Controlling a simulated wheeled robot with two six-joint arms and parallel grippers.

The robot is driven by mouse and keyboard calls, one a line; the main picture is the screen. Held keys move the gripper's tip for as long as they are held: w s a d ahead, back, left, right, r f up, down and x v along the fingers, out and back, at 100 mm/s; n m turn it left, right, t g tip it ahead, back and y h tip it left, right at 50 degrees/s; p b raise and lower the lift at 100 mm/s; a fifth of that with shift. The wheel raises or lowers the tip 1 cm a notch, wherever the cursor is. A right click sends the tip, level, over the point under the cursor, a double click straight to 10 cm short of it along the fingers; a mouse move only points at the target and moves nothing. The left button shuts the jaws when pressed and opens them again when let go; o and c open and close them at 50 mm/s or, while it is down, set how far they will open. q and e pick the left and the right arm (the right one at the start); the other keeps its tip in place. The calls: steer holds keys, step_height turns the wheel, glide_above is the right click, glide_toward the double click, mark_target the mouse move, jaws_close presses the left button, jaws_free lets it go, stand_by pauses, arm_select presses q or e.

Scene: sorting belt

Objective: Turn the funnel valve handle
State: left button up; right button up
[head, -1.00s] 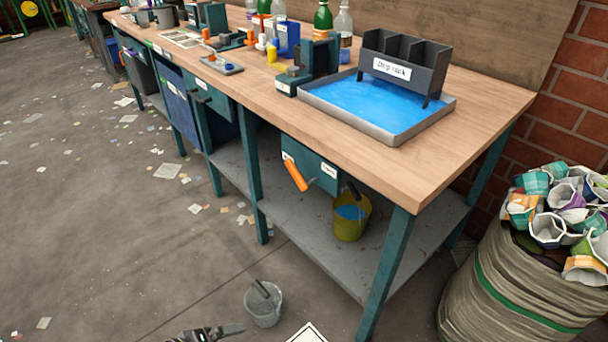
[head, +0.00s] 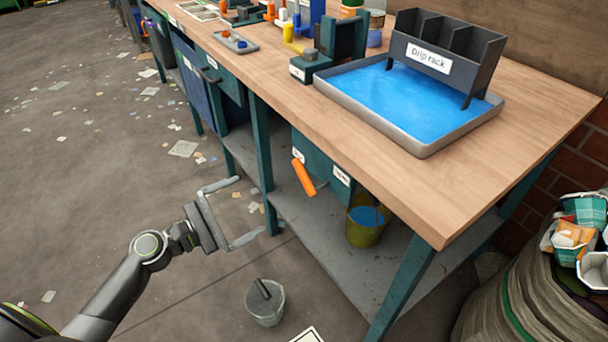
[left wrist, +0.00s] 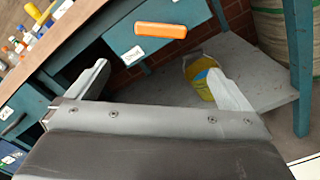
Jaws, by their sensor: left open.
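An orange valve handle (head: 304,178) sticks out, tilted, from the front of a teal box (head: 322,160) with white labels under the bench top. It also shows in the left wrist view (left wrist: 160,30), above and beyond the fingers. My left gripper (head: 246,212) is open and empty, to the left of the handle and lower in the head view, apart from it. In the left wrist view my left fingers (left wrist: 160,85) are spread wide with nothing between them. A yellow bucket with blue contents (head: 366,228) stands on the lower shelf below the box. My right gripper is out of view.
The wooden bench top (head: 420,190) overhangs the box, and a teal bench leg (head: 400,290) stands right of the bucket. A grey bucket (head: 266,304) stands on the floor. A blue tray (head: 425,145) with a drip rack (head: 445,50) is on the bench. Scraps litter the floor.

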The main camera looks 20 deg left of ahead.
mark_target(302, 178)
arm_select(q)
steer(key=x, duration=1.6)
steer(key=shift+d+p, duration=0.15)
steer(key=shift+p, duration=0.25)
steer(key=c, duration=1.2)
